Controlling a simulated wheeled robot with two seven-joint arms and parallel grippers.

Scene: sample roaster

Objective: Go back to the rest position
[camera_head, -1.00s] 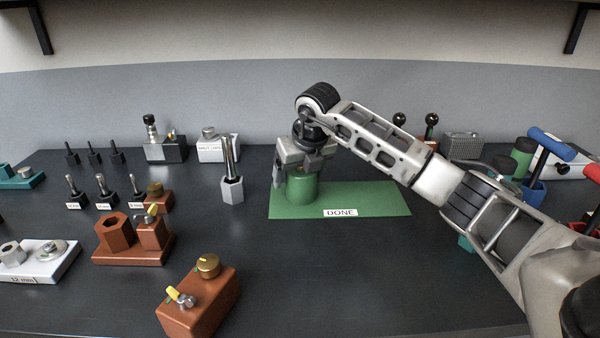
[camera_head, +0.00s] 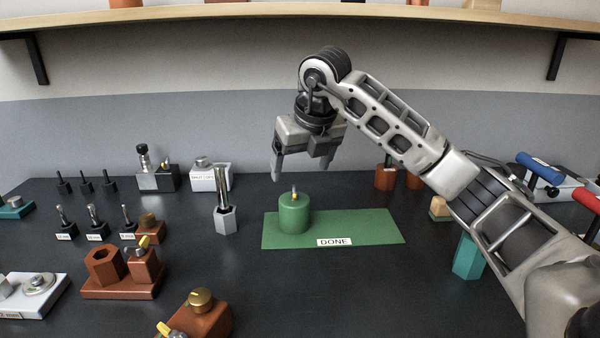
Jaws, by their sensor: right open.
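My right gripper (camera_head: 302,170) is open and empty, fingers pointing down, above and apart from a green cylinder (camera_head: 294,217). The cylinder stands upright on the left part of the green mat (camera_head: 365,227), which carries a "DONE" label (camera_head: 334,242). A small metal tip with a yellowish part shows on top of the cylinder. My right arm reaches in from the lower right. My left gripper is not in the view.
A silver hex-based post (camera_head: 226,218) stands left of the mat. Brown blocks (camera_head: 122,279) with knobs lie at the front left. A teal block (camera_head: 467,258) and a blue-handled tool (camera_head: 540,168) are at the right, partly behind my arm. A wooden shelf (camera_head: 240,13) runs overhead.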

